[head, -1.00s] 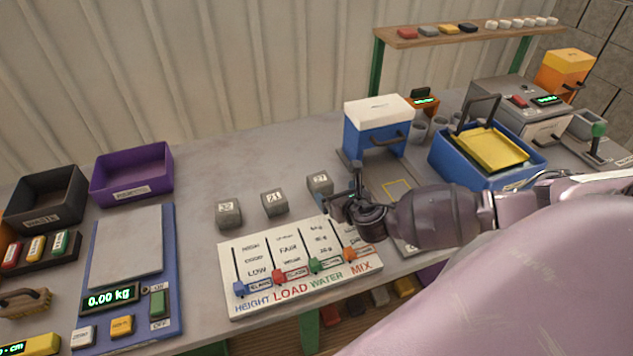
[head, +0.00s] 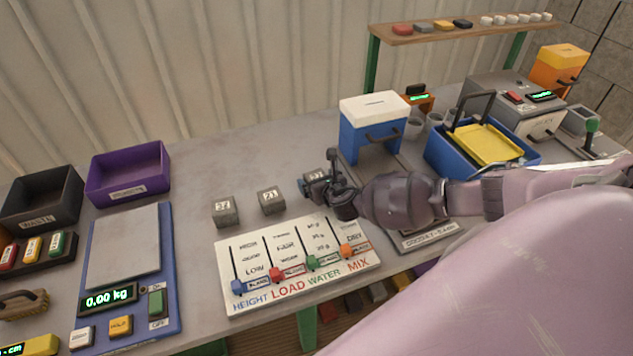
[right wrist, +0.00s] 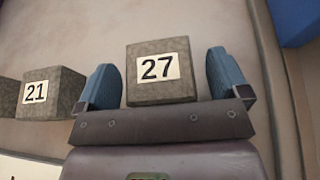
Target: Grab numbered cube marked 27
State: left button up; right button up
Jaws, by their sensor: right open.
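The cube marked 27 (right wrist: 145,95) is grey and speckled, with a white number plate. In the right wrist view it sits between the two blue fingers of my right gripper (right wrist: 163,82), with a gap on each side. In the head view this cube (head: 315,176) is at the right end of a row of three and is partly hidden by my right gripper (head: 322,187). My right gripper is open around it. The cube marked 21 (right wrist: 62,85) stands to its left, and it also shows in the head view (head: 271,200). My left gripper is not in view.
Another grey cube (head: 225,212) stands at the row's left end. The slider panel (head: 300,262) lies in front of the cubes. A blue dispenser with a white top (head: 372,135) stands to the right, behind my gripper. The table behind the cubes is clear.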

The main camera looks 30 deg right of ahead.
jog(key=c, duration=1.2)
jog(key=shift+w, duration=0.1)
jog(key=shift+c, duration=0.3)
jog(key=shift+r, duration=0.15)
